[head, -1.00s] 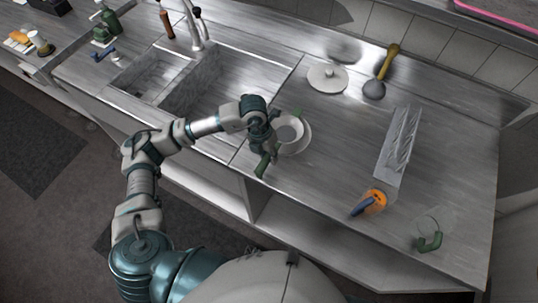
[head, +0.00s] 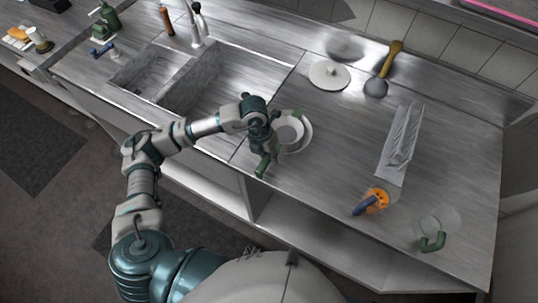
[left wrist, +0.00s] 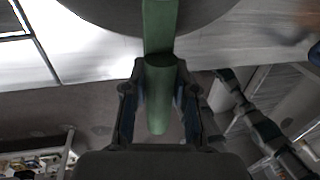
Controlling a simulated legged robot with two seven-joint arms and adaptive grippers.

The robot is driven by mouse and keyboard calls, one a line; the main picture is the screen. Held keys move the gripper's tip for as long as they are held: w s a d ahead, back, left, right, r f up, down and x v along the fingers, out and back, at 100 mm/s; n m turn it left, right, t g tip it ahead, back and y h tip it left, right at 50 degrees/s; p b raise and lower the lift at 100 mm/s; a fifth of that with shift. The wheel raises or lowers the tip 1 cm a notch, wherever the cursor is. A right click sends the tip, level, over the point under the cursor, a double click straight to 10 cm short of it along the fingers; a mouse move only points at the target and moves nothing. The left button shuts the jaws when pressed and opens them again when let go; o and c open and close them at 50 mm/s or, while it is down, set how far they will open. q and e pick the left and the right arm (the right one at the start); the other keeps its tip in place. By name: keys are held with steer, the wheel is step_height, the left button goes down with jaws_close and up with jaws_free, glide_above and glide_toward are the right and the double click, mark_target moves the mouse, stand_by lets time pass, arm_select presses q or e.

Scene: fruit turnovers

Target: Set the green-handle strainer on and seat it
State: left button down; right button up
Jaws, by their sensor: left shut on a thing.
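My left gripper (head: 268,150) is shut on the green handle (head: 263,165) at the near-left side of a pale round vessel (head: 305,139) on the steel counter. In the left wrist view the green handle (left wrist: 159,95) lies between the two fingers (left wrist: 160,108) and runs up to a dark round body (left wrist: 110,10), which I take for the strainer. In the head view a pale round opening (head: 289,131) shows within the vessel's rim, with a green piece at its far side. I cannot tell whether the strainer is seated or held just above. My right gripper is out of view.
A white lid (head: 329,74) and a yellow-handled ladle (head: 384,72) lie behind. A ridged metal tray (head: 402,143), an orange item with a blue handle (head: 376,200) and a clear green-handled item (head: 433,238) are at right. The sink (head: 215,85) is at left.

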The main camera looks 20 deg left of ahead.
arm_select(q)
steer(key=c, duration=0.8)
jaws_free()
steer(key=shift+c, duration=0.2)
steer(key=v, duration=1.2)
steer(key=shift+w, duration=0.1)
stand_by(0.9)
